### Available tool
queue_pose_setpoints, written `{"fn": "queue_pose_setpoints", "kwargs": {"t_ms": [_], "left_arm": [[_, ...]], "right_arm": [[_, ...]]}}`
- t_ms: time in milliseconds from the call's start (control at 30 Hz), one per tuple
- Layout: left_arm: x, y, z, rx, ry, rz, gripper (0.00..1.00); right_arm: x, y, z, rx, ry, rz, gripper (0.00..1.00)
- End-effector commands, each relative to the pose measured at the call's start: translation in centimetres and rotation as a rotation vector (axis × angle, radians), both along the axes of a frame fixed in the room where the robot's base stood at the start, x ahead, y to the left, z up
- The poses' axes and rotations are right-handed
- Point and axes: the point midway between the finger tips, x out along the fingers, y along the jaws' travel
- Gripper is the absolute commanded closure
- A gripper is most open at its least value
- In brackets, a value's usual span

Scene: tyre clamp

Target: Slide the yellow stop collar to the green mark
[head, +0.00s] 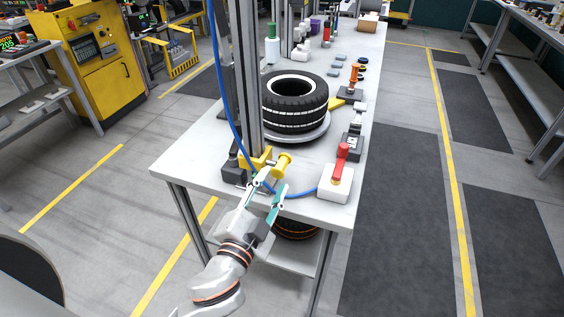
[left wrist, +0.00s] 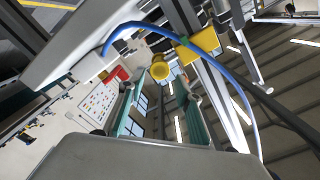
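The yellow stop collar (head: 258,162) sits around the lower part of the grey upright post, with a round yellow knob (head: 283,161) sticking out on its right. The left wrist view also shows the collar (left wrist: 206,41) and its knob (left wrist: 160,70). My left gripper (head: 270,182) is open and empty, just in front of and below the collar. In the left wrist view its teal fingers (left wrist: 155,88) are spread, with the knob beyond and between their tips. My right gripper is not in view.
A tyre (head: 295,119) lies on a round plate on the white table (head: 305,208). A white box with a red lever (head: 342,153) stands at the front right. A blue hose (head: 221,75) hangs beside the post and loops past the gripper. Small parts line the right edge.

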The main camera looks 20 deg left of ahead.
Motion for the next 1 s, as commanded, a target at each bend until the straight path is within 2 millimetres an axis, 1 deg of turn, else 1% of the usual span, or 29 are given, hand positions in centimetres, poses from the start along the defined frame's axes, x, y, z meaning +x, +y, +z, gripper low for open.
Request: {"fn": "queue_pose_setpoints", "kwargs": {"t_ms": [300, 500, 633, 900, 967, 1000], "left_arm": [[4.5, -0.1, 0.0, 0.001, 0.0, 0.0, 0.66], [6.6, -0.2, -0.1, 0.0, 0.002, -0.001, 0.66], [7.2, -0.2, -0.2, 0.0, 0.003, 0.0, 0.66], [7.2, -0.2, -0.2, -0.001, 0.004, -0.001, 0.66], [7.2, -0.2, -0.2, -0.001, 0.004, -0.001, 0.81], [7.2, -0.2, -0.2, -0.001, 0.004, -0.001, 0.92]], "right_arm": [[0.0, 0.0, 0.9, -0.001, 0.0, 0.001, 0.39], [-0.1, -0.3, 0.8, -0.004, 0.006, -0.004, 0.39], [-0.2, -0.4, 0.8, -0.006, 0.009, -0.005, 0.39], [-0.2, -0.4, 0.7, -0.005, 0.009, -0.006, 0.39], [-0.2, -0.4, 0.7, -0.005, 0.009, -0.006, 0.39], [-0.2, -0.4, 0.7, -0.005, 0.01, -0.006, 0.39]]}}
